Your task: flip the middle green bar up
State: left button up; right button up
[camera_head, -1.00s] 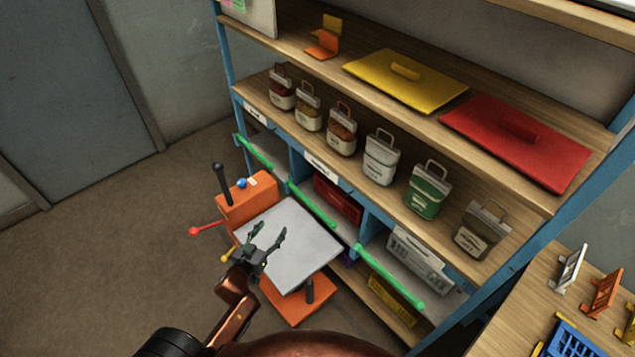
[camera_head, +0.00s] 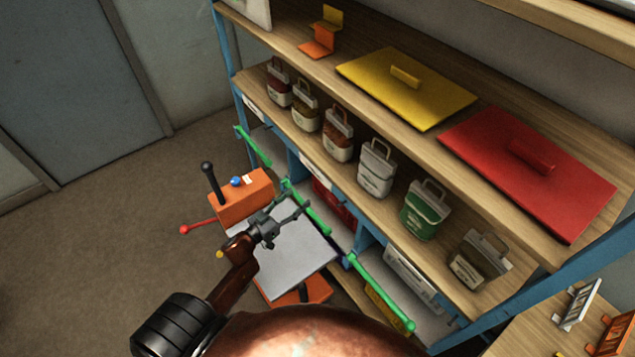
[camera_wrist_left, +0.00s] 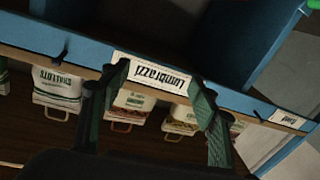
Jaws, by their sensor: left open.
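The middle green bar (camera_head: 308,208) runs along the front of the middle shelf bay, below the wooden shelf's edge. My left gripper (camera_head: 294,209) is open and empty, with its fingers pointing at this bar. In the head view the fingertips lie very close to the bar or overlap it; I cannot tell whether they touch. In the left wrist view, the open fingers (camera_wrist_left: 157,84) straddle an upside-down white label (camera_wrist_left: 152,71) on the shelf edge, and the middle bar is not visible between them. My right gripper is not in view.
A left green bar (camera_head: 253,147) and a right green bar (camera_head: 382,294) front the neighbouring bays. Several small sacks, including a green one (camera_head: 424,212), line the shelf above.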

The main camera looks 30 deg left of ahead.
pick_arm(q)
jog(key=x, duration=0.7)
jog(key=shift+w+f, duration=0.15)
jog(key=shift+w, duration=0.2)
jog(key=shift+s+a, duration=0.1)
jog(key=c, duration=0.3)
jog(key=shift+s+a, duration=0.1)
jog(key=shift+a, duration=0.05)
jog(key=c, duration=0.7)
jog(key=shift+c, duration=1.3)
grip_shut()
jog(key=shift+d, duration=0.2)
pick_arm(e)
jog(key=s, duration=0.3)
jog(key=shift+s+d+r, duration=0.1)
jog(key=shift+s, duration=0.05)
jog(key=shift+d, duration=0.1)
